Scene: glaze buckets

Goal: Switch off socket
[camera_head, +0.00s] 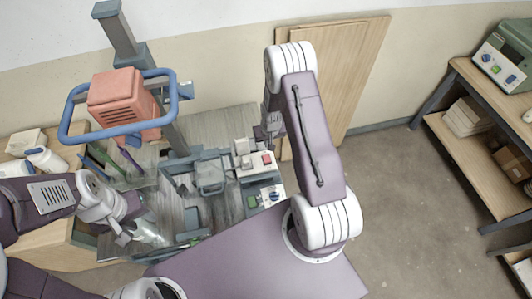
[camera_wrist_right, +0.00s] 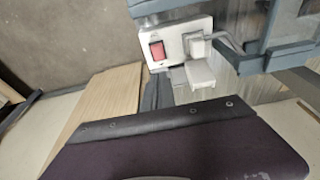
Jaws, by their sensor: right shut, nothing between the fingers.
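The socket is a pale box (camera_head: 252,166) with a red rocker switch (camera_head: 267,159) on top, beside the grey machine in the head view. In the right wrist view the red switch (camera_wrist_right: 158,51) sits on the white socket face at upper middle. A white plug (camera_wrist_right: 196,47) is beside it. I cannot tell which way the rocker is tipped. My right gripper (camera_head: 272,123) is shut and empty, partly hidden by its own arm, just above and behind the socket, apart from the switch. My left gripper (camera_head: 122,238) hangs at lower left, away from the socket; its jaw opening is unclear.
Bottles (camera_head: 45,158) stand on a bench at left. A wooden board (camera_head: 350,70) leans on the wall behind my right arm. Shelves (camera_head: 465,150) stand at right. The floor between is clear.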

